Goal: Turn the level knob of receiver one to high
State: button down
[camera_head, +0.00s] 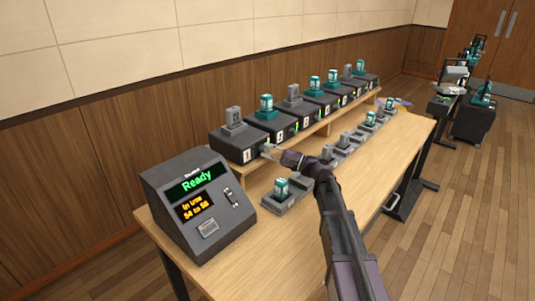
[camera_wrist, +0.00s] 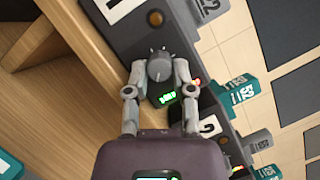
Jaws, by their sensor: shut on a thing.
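Receiver one (camera_head: 231,147) is the dark box with a white "1" label at the near end of the raised row. In the wrist view its front (camera_wrist: 185,20) fills the top, with part of the "1" label showing. Its grey level knob (camera_wrist: 160,68) sits between my two fingertips. My gripper (camera_wrist: 160,76) is shut on the knob, one finger at each side. A green display lies just below the knob, too small to read. In the head view my gripper (camera_head: 268,151) reaches receiver one's front, and the knob is too small to make out.
More numbered receivers (camera_head: 278,128) with teal or grey packs on top continue along the shelf. A console (camera_head: 200,205) reading "Ready" stands at the near left. Charging cradles (camera_head: 283,195) line the table (camera_head: 275,240) in front, close under my arm.

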jog(key=shift+w, duration=0.1)
dwell(0.3)
jog(key=shift+c, duration=2.4)
grip_release()
